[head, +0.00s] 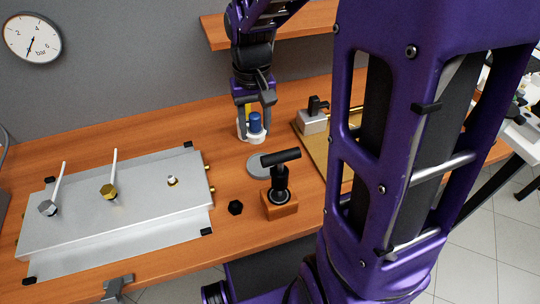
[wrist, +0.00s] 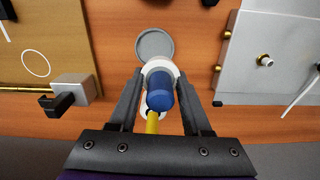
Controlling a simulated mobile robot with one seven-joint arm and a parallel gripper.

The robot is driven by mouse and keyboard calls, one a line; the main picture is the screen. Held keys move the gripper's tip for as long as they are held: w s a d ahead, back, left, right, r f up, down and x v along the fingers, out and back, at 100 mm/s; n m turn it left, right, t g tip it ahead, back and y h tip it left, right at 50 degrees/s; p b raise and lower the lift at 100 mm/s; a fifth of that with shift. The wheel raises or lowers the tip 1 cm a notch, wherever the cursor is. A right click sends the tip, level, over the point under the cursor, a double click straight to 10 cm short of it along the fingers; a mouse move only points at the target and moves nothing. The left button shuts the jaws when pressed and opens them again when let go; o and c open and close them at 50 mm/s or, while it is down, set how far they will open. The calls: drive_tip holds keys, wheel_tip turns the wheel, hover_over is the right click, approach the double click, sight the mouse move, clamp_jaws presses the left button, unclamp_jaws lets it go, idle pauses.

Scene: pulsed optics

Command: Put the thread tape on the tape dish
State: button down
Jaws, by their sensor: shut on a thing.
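My gripper (head: 255,113) is closed around a white round piece, which I take to be the thread tape (head: 246,134). In the wrist view the white piece (wrist: 157,67) sits between the fingertips (wrist: 160,78). A blue cylinder (head: 255,122) and a yellow part (head: 248,109) show with it. The blue cylinder (wrist: 159,92) hides much of the white piece, and I cannot tell how they join. The tape dish (head: 256,166), a shallow grey round dish, lies on the bench nearer the head camera. In the wrist view the empty dish (wrist: 154,45) is just beyond the fingertips.
A black-handled tool on a wooden block (head: 281,200) stands beside the dish, with a black knob (head: 236,207) to its left. A silver plate with levers (head: 115,215) fills the left. A brass-coloured board (head: 318,150) with a grey block (head: 312,122) is at right.

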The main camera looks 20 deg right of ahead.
drive_tip(key=shift+d, duration=0.35)
drive_tip(key=shift+d+f, duration=0.15)
drive_tip(key=shift+f, duration=0.05)
wheel_tip(320, 180, down, 10)
drive_tip(key=shift+r+b, duration=0.2)
drive_tip(key=shift+b, duration=0.75)
drive_tip(key=shift+f, duration=0.2)
drive_tip(key=shift+c, duration=1.8)
unclamp_jaws()
drive_tip(key=shift+r, duration=0.1)
